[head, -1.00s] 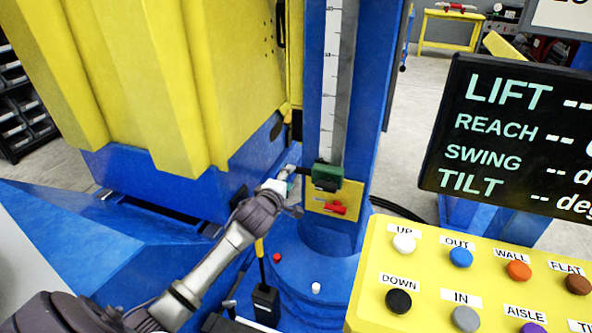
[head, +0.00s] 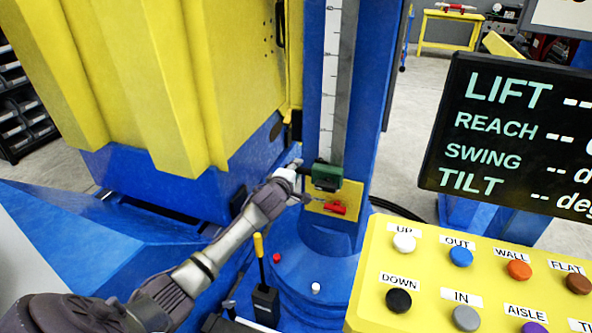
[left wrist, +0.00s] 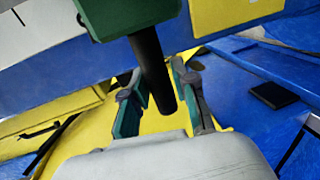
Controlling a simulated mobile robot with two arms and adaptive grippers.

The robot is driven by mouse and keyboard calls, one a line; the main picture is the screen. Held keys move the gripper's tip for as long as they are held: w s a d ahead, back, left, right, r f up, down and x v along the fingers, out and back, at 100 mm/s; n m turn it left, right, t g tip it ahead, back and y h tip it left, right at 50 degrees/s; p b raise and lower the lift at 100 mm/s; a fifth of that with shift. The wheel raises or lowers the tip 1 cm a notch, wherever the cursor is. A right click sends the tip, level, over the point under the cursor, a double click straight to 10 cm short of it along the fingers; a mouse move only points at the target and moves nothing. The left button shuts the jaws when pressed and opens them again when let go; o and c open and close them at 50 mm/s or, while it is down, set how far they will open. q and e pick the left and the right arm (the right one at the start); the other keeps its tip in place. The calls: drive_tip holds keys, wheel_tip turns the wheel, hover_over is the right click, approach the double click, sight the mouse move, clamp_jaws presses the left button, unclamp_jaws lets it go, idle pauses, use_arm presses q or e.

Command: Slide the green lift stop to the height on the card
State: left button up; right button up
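The green lift stop (head: 327,176) sits low on the blue column, at the foot of the white scale (head: 333,90). In the left wrist view the green stop (left wrist: 128,14) is at the top, and its black handle (left wrist: 150,62) points down between my fingers. My left gripper (head: 297,167) is just left of the stop in the head view. In the left wrist view my left gripper (left wrist: 158,80) is open, with one finger on each side of the handle and a gap at the right finger. The card's height cannot be read. My right gripper is out of view.
A yellow plate with a red lever (head: 335,209) is just below the stop. A yellow button panel (head: 380,260) and a black display (head: 500,130) stand at the right. A large yellow body (head: 190,80) fills the left. A yellow-topped lever (head: 259,247) stands below my arm.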

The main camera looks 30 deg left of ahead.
use_arm(q)
clamp_jaws()
wheel_tip(320, 180, up, 21)
drive_tip(key=p, duration=1.7)
drive_tip(key=shift+f, duration=0.15)
drive_tip(key=shift+a, duration=0.1)
drive_tip(key=o, duration=0.5)
unclamp_jaws()
drive_tip(key=shift+f, duration=0.1)
drive_tip(key=shift+o, duration=0.2)
drive_tip(key=shift+f, duration=0.15)
drive_tip(key=shift+s, duration=0.1)
drive_tip(key=v, duration=1.2)
